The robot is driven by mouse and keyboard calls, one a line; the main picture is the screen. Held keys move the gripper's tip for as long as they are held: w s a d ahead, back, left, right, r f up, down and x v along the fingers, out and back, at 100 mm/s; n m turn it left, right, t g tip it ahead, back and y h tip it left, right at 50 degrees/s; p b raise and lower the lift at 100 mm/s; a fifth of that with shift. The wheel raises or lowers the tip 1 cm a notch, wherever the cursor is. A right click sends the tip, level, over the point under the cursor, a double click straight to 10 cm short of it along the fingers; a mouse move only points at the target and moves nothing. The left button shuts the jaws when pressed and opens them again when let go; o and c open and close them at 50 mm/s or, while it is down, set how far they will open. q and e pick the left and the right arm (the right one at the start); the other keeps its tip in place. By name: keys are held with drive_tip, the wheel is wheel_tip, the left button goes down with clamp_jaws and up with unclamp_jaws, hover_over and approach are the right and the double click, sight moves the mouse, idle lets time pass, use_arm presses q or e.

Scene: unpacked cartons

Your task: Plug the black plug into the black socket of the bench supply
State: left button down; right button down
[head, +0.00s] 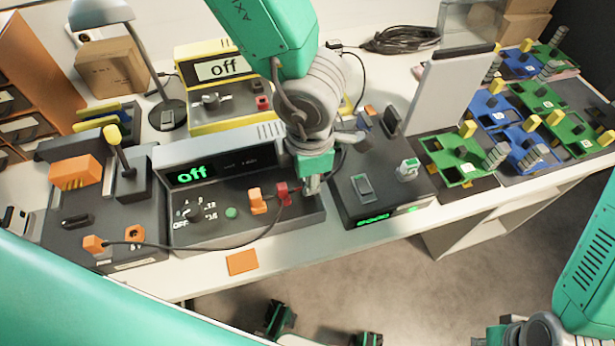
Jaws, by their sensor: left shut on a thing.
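The bench supply (222,160) is a dark box with a pale top and a green "off" display. My left gripper (312,184) points down at the panel's right end, just right of the red plug. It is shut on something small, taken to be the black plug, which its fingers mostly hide. The black socket is hidden under the gripper, so I cannot tell whether the plug is in it.
A dark box (375,190) with a switch stands close right of the gripper. A yellow supply (228,95) and a lamp (108,20) are behind. Green and blue trays (450,165) fill the right.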

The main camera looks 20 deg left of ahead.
use_arm(q)
drive_tip(key=shift+d, duration=0.25)
drive_tip(key=shift+a+f, duration=0.15)
drive_tip(key=shift+f, duration=0.15)
idle(0.4)
drive_tip(key=c, duration=1.4)
unclamp_jaws()
drive_tip(key=shift+r, duration=0.1)
drive_tip(key=shift+r, duration=0.3)
wheel_tip(320, 180, up, 11)
drive_tip(key=shift+s+d, duration=0.2)
drive_tip(key=shift+d, duration=0.1)
drive_tip(key=shift+r, duration=0.1)
